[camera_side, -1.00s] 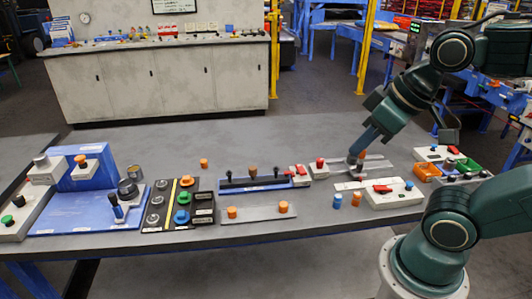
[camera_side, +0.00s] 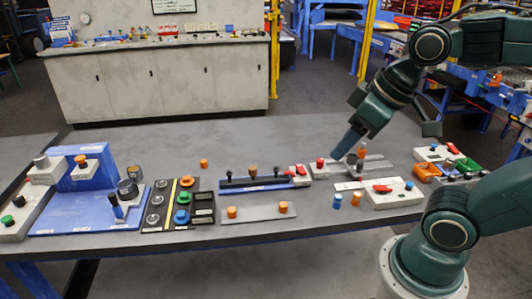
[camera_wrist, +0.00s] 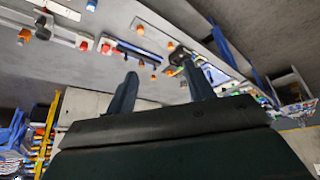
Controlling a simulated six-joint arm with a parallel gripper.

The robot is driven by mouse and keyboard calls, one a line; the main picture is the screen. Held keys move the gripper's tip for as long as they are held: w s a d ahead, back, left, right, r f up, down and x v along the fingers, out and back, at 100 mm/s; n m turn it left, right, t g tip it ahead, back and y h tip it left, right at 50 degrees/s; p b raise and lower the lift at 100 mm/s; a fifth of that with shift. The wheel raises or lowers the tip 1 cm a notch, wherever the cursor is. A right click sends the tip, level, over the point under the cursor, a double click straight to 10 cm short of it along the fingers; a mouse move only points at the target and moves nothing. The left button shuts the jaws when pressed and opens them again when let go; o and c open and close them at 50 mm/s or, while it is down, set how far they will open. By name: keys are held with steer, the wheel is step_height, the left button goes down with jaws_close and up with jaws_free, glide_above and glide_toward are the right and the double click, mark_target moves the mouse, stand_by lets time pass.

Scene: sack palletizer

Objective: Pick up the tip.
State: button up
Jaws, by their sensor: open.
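Several small capped cylinders stand on the grey table; I cannot tell which is the tip. An orange-topped one (camera_side: 361,152) stands upright on a grey metal plate, just right of my gripper (camera_side: 336,157). An orange one (camera_side: 356,200) and a blue one (camera_side: 337,201) stand near the front edge. Two orange ones (camera_side: 232,212) (camera_side: 283,207) stand on a flat grey plate, and another (camera_side: 204,163) stands alone behind. My gripper's blue fingers are apart and empty in the wrist view (camera_wrist: 160,72). In the side view its fingers overlap, low over the metal plate.
A blue rail with dark knobs (camera_side: 252,186) lies left of my gripper.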

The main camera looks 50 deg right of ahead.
steer(key=w+f+n+g+y, duration=0.1)
steer(key=w+f+n, duration=0.35)
steer(key=w, duration=0.95)
steer(key=w+f+n+g+y, duration=0.1)
steer(key=w+f+n+y, duration=0.1)
steer(key=w+f, duration=0.8)
step_height(320, 180, down, 3)
steer(key=shift+d+n, duration=0.3)
steer(key=shift+n, duration=0.45)
steer(key=shift+w, duration=0.1)
glide_above(232, 210)
steer(key=s+d, duration=0.1)
steer(key=d, duration=0.1)
steer(key=shift+s+f, duration=0.2)
steer(key=shift+f, duration=3.75)
steer(key=shift+f, duration=0.1)
steer(key=shift+x, duration=2.5)
steer(key=shift+s, duration=0.1)
steer(key=shift+c, duration=0.4)
